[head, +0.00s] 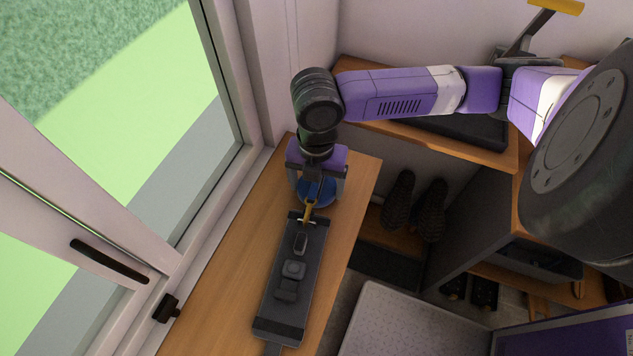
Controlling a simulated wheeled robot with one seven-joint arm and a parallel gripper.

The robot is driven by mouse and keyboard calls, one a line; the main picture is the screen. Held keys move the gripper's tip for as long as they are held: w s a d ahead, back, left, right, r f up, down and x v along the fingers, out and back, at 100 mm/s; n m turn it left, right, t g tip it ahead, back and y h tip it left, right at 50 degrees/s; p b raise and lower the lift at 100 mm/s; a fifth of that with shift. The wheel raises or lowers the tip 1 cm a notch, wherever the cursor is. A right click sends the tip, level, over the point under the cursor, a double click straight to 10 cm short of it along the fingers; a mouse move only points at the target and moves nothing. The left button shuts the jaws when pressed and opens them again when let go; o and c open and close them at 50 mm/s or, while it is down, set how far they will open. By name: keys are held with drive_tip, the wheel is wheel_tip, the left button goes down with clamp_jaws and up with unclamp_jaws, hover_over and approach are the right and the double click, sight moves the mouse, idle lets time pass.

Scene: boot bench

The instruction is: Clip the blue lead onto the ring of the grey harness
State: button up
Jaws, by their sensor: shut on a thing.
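My gripper (317,189) is over the far end of the wooden bench, pointing down, with its fingers on either side of the blue lead (320,194). It is shut on the lead, which shows as a round blue shape between the fingers. A brass-coloured clip (308,211) extends from the lead toward the near side. The dark grey harness (275,308) lies lengthwise on the bench, with grey buckle parts along its middle. The clip overlaps the harness's far end in this view. I cannot make out the ring or tell whether the clip touches it.
The wooden bench top (222,300) is bare left of the harness. A window with a black handle (110,262) borders it on the left. Dark boots (430,210) stand in a cubby to the right. A wooden shelf (400,141) is behind my arm.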

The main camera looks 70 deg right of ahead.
drive_tip(key=shift+f, duration=0.55)
idle(0.5)
idle(0.4)
drive_tip(key=o, duration=1.4)
drive_tip(key=shift+o, duration=0.2)
drive_tip(key=shift+r, duration=3.95)
